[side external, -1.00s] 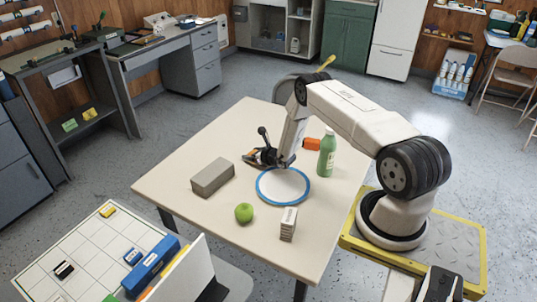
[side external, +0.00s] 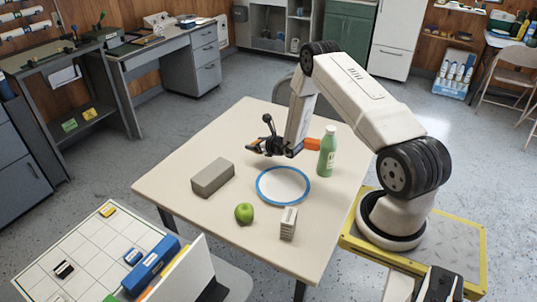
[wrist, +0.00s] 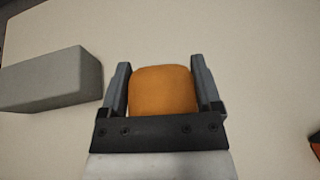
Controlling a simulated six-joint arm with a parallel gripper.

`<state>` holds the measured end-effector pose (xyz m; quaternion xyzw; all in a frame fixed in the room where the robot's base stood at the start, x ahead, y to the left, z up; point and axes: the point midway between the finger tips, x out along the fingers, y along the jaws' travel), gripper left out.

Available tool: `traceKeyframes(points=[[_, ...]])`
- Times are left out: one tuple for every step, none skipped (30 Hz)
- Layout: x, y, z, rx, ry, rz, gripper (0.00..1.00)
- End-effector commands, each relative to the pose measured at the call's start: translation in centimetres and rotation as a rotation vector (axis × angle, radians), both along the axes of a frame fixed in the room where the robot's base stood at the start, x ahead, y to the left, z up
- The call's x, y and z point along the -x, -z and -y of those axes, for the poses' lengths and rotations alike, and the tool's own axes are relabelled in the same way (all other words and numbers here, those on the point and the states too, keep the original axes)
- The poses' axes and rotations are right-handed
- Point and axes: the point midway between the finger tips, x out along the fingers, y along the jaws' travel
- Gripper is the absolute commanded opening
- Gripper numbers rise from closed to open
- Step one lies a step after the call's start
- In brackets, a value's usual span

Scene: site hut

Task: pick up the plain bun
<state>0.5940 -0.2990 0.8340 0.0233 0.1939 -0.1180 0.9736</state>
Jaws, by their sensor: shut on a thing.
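The plain bun (wrist: 162,91) is a smooth, rounded, orange-brown piece in the wrist view. My gripper (wrist: 163,84) is shut on it, with one grey finger against each side. In the side view my gripper (side external: 258,148) is over the far part of the table, behind the blue-rimmed plate. The bun cannot be made out there, being small and hidden by the dark fingers.
A green apple (side external: 244,213) and a small pale box (side external: 288,223) stand in front.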

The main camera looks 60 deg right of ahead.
Motion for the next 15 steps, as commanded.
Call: traceKeyframes(points=[[0.4, -0.8, -0.2, 0.001, 0.001, 0.002, 0.23], [0.7, -1.2, -0.3, 0.001, 0.001, 0.002, 0.23], [1.1, -1.6, -0.5, 0.000, 0.001, 0.002, 0.23], [1.4, -2.0, -0.6, 0.000, 0.001, 0.002, 0.23], [1.7, -2.3, -0.8, 0.000, 0.001, 0.001, 0.23], [2.2, -2.5, -1.1, -0.001, 0.002, 0.000, 0.23], [2.7, -2.7, -1.3, -0.001, 0.001, 0.000, 0.23], [3.1, -2.9, -1.5, -0.001, 0.001, -0.001, 0.23], [3.6, -3.2, -1.7, -0.001, 0.002, 0.000, 0.23], [4.0, -3.3, -1.9, -0.001, 0.002, 0.000, 0.23], [4.4, -3.5, -2.1, -0.002, 0.002, -0.001, 0.23], [4.9, -3.8, -2.4, -0.001, 0.001, 0.000, 0.23], [5.3, -4.0, -2.6, -0.001, 0.001, 0.000, 0.23], [5.6, -4.1, -2.8, -0.001, 0.001, 0.000, 0.23], [6.1, -4.4, -3.0, -0.001, 0.001, 0.000, 0.23]])
